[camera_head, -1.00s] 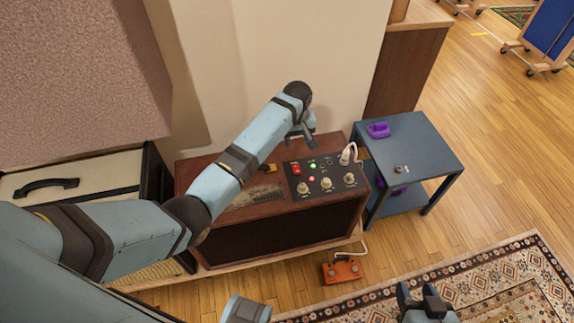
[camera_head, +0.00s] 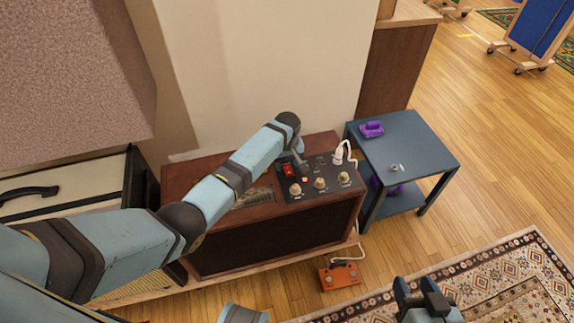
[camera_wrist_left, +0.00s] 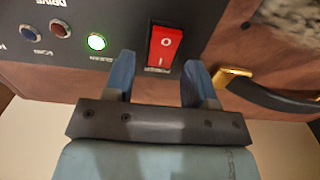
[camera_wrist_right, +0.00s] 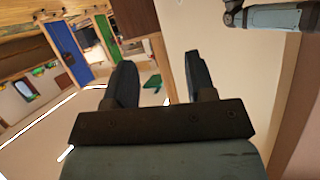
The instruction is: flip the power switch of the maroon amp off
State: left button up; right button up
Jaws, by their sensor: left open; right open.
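The maroon amp (camera_head: 225,253) stands against the wall, with a black control panel (camera_head: 335,188) on top. Its red power switch (camera_head: 288,170) is a rocker with O and I marks. In the left wrist view the switch (camera_wrist_left: 165,48) shows between the two fingers of my left gripper (camera_wrist_left: 159,68). That gripper (camera_head: 299,164) is open, just over the panel; whether it touches the switch I cannot tell. A green light (camera_wrist_left: 96,42) is lit beside the switch. My right gripper (camera_head: 420,292) is open and empty at the bottom, away from the amp; it also shows in its wrist view (camera_wrist_right: 156,72).
Several knobs and a white plug (camera_head: 339,154) with cable crowd the panel. A black handle (camera_wrist_left: 270,95) is near the switch. A blue-grey side table (camera_head: 420,150) with a purple object (camera_head: 372,129) stands right. An orange pedal (camera_head: 340,276) lies on the floor before the amp.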

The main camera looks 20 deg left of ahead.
pick_arm(q)
jog(key=shift+f, duration=0.15)
jog(key=shift+c, duration=0.2)
pick_arm(e)
jog(key=shift+w+r, duration=0.25)
jog(key=shift+r, duration=0.15)
pick_arm(q)
jog(key=c, duration=0.9)
jog(key=shift+s+r+p, duration=0.1)
jog(key=shift+r+p, duration=0.15)
jog(key=shift+p, duration=0.4)
jog(key=shift+d+r+t+y+p, duration=0.15)
jog(key=shift+t+y+p, duration=0.2)
jog(key=shift+p, duration=0.35)
jog(key=shift+s+t+p, duration=0.1)
jog(key=shift+t+p, duration=0.25)
jog(key=shift+p, duration=0.2)
jog(key=shift+t+y+p, duration=0.3)
jog(key=shift+y+p, duration=0.05)
jog(key=shift+p, duration=0.05)
jog(key=shift+f, duration=0.2)
pick_arm(e)
jog(key=shift+s+d+f+g+h, duration=0.5)
jog(key=shift+d+f+g, duration=0.1)
jog(key=shift+d+f, duration=0.05)
